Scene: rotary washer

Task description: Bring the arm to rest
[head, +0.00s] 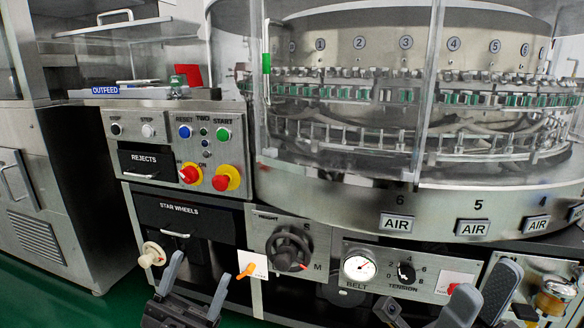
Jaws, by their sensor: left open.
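My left gripper (195,284) is at the bottom left, in front of the lower panel. Its two grey fingers stand apart with nothing between them. A white knob (151,254) is just left of it in the picture, and an orange lever (246,271) on a white plate is to its right. My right gripper (482,292) is at the bottom right, in front of the machine's lower right side. Its two grey fingers are apart, with nothing seen held between them. The arms behind both grippers are mostly below the picture edge.
The washer's control box (170,150) carries several buttons and red-yellow knobs. Below are a black handwheel (289,250), a belt gauge (359,268) and a tension knob (405,272). A brass fitting (550,302) is close to the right gripper. Green floor (100,308) shows at left.

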